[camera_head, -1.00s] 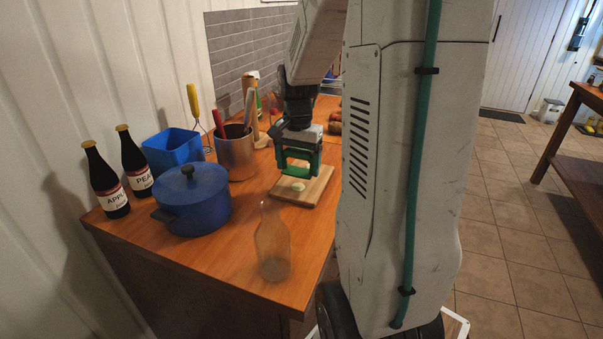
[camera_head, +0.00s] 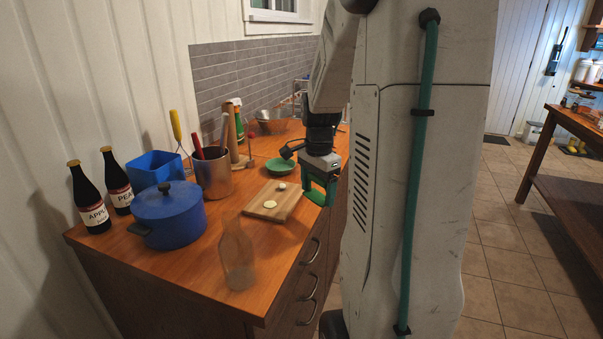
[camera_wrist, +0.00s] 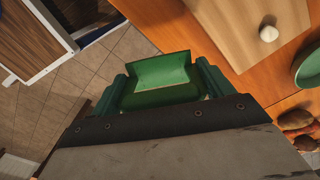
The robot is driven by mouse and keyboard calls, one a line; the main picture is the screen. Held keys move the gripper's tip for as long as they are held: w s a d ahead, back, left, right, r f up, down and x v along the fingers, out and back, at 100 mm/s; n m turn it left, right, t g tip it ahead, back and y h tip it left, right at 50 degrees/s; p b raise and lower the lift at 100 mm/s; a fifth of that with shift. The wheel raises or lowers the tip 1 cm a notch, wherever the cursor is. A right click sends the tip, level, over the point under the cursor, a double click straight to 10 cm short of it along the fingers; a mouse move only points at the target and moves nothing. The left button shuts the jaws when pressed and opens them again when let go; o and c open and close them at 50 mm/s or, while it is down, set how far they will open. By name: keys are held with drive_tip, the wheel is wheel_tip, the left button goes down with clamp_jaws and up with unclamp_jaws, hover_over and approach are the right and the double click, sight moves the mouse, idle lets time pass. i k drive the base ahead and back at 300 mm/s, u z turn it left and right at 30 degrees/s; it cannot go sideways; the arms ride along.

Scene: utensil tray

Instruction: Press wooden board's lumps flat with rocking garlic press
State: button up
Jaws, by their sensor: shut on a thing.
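The wooden board (camera_head: 285,211) lies flat on the counter, with a flat pale round piece (camera_head: 270,204) near its front and a smaller whitish lump (camera_head: 281,186) near its back. In the wrist view the board (camera_wrist: 228,22) shows at the top right, with one white lump (camera_wrist: 268,33). My gripper (camera_head: 320,180) is just right of the board, by the counter's front edge. It is shut on the green garlic press (camera_wrist: 162,78), which hangs off to the board's side, not touching either lump. The press's underside is hidden.
A green bowl (camera_head: 280,166) stands behind the board. A blue pot (camera_head: 168,215), a metal utensil holder (camera_head: 213,178) and a blue container (camera_head: 153,170) stand to the left. A clear bottle (camera_head: 237,258) stands in front. Drawer handles (camera_head: 309,253) stick out below the counter edge.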

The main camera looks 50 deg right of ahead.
sight(276, 197)
drive_tip(key=k, duration=0.2)
drive_tip(key=z, duration=2.35)
drive_tip(key=i, duration=1.35)
drive_tip(key=u, duration=3.5)
